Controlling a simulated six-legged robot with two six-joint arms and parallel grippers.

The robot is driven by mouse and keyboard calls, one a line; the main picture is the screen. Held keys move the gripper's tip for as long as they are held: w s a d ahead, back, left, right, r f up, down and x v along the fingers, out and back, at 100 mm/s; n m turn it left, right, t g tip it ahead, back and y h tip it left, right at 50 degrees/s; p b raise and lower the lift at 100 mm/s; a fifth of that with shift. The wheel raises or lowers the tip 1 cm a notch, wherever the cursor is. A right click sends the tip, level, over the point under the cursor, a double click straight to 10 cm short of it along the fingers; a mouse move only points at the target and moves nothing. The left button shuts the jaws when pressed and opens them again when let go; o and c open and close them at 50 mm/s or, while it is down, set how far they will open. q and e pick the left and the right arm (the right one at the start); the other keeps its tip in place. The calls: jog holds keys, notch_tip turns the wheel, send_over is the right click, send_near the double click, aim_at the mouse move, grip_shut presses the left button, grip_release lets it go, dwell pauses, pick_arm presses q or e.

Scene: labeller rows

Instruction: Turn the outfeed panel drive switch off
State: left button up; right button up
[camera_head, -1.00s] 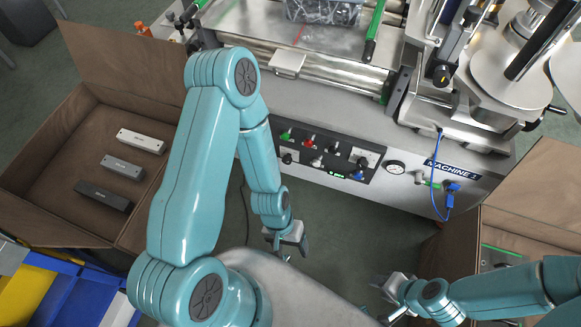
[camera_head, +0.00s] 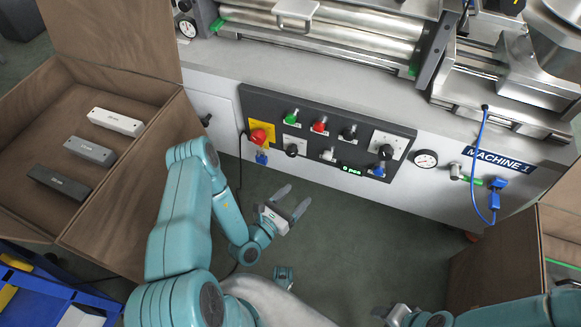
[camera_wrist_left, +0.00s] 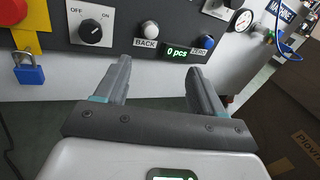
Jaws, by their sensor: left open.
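The dark control panel (camera_head: 330,110) on the front of Machine 1 carries several buttons and knobs. A black rotary switch (camera_head: 291,150) sits low on its left part; in the left wrist view this switch (camera_wrist_left: 95,31) is marked OFF at left and ON at right. Its white mark seems to lean toward ON. No label reading drive or outfeed is legible. My left gripper (camera_head: 291,201) is open and empty, below and apart from the panel; in the left wrist view its fingers (camera_wrist_left: 158,70) point at the panel below the switch. My right gripper (camera_head: 390,312) shows only partly at the bottom edge.
Left of the switch are a red knob (camera_head: 259,137) on a yellow plate and a blue padlock (camera_head: 262,157). Right of it are a white BACK button (camera_head: 328,155), a counter and a blue ZERO button (camera_head: 378,170). A brown box (camera_head: 150,200) stands at left.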

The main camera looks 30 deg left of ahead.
aim_at(291, 155)
pick_arm(q)
jog(key=s+a+f+n+y+b, duration=0.1)
jog(key=a+f+n+y, duration=0.15)
jog(key=a+y, duration=0.4)
jog(key=b+x, duration=0.1)
jog(key=x, duration=0.4)
jog(key=f+b+x, duration=0.1)
jog(key=b+x, duration=0.1)
jog(key=x, duration=0.2)
jog(key=b+x, duration=0.1)
jog(key=x, duration=0.4)
jog(key=shift+w+a+f+b, duration=0.15)
jog(key=shift+w+a+b, duration=0.15)
jog(key=shift+w+b, duration=0.05)
jog(key=shift+w+a, duration=0.1)
jog(key=shift+w, duration=0.5)
pick_arm(e)
notch_tip(291, 155, down, 7)
jog(key=shift+w+d, duration=0.45)
pick_arm(q)
jog(key=shift+h, duration=0.35)
pick_arm(e)
jog(key=shift+r, duration=0.1)
pick_arm(q)
jog(key=c, duration=1.1)
